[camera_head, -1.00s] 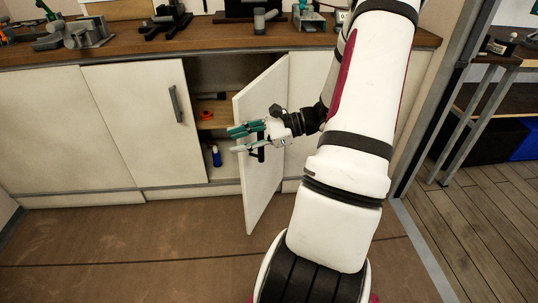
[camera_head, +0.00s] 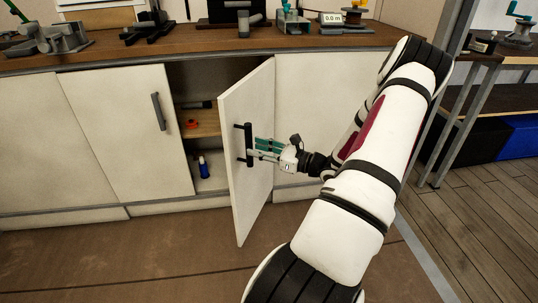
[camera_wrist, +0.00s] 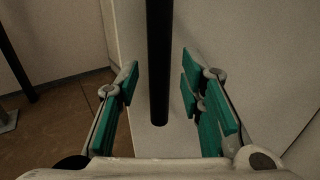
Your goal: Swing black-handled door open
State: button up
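The white cabinet door (camera_head: 255,190) stands swung out from the cabinet front, with the shelf space behind it showing. Its black bar handle (camera_head: 246,145) is on the face turned toward the right. My gripper (camera_head: 258,150) is at the handle, on its right side in the head view. In the wrist view the black handle (camera_wrist: 159,60) runs down between my green-padded fingers (camera_wrist: 160,98). The fingers are spread, with a visible gap on each side of the bar. The handle's lower end shows near the gripper's palm.
A closed door (camera_head: 125,125) with its own black handle is left of the opening. Inside are an orange item (camera_head: 192,124) and a blue bottle (camera_head: 203,167). The wooden worktop (camera_head: 190,42) above carries several tools. Open brown floor (camera_head: 130,260) lies in front.

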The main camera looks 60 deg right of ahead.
jog(key=w, duration=0.1)
jog(key=w+b, duration=0.1)
jog(key=shift+w+a+f, duration=0.1)
jog(key=shift+w+a, duration=0.05)
jog(key=shift+w, duration=0.15)
grip_shut()
jog(key=s+d+p, duration=0.3)
jog(key=s+d, duration=0.4)
jog(key=s, duration=0.5)
jog(key=shift+d+r, duration=0.15)
jog(key=shift+r, duration=0.05)
jog(key=shift+s+d, duration=0.1)
jog(key=shift+s, duration=0.05)
jog(key=shift+s+d+f, duration=0.1)
jog(key=shift+s+d, duration=0.25)
jog(key=shift+s, duration=0.05)
jog(key=shift+o, duration=1)
grip_release()
